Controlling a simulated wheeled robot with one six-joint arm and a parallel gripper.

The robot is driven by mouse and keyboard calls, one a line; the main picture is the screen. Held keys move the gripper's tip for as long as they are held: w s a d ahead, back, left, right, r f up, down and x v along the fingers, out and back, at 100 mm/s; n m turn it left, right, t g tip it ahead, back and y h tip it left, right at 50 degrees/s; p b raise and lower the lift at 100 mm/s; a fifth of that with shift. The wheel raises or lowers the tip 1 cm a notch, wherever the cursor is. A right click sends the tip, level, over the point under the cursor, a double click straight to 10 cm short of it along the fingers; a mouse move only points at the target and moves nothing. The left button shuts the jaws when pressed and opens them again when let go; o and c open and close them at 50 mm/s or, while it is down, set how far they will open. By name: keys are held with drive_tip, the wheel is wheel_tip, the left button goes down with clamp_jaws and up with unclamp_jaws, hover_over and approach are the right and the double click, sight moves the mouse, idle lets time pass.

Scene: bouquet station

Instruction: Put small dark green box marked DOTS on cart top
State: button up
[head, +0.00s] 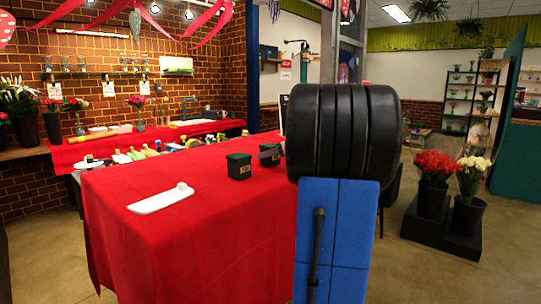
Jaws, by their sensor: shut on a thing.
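A small dark green box (239,167) with a small label stands on the red-covered table (190,230) in the head view. The label is too small to read. Another small dark box-like thing (269,157) is just right of it, close to the black part of my arm; I cannot tell whether it rests on the cloth. My arm, black above and blue below, fills the middle right of the view. My gripper does not show and may be hidden behind the arm. I cannot make out a cart top.
A white flat tray (162,199) with a small white knob lies at the table's left. Several bottles and tools line the far side. Dark buckets of red flowers (434,183) and white flowers (469,200) stand on a black stand at right. The table's front is clear.

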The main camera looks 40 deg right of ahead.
drive_tip(key=shift+f, duration=0.2)
drive_tip(key=o, duration=1.1)
drive_tip(key=shift+s+r, duration=0.2)
drive_tip(key=shift+s, duration=0.1)
drive_tip(key=v, duration=1.1)
drive_tip(key=shift+s, duration=0.2)
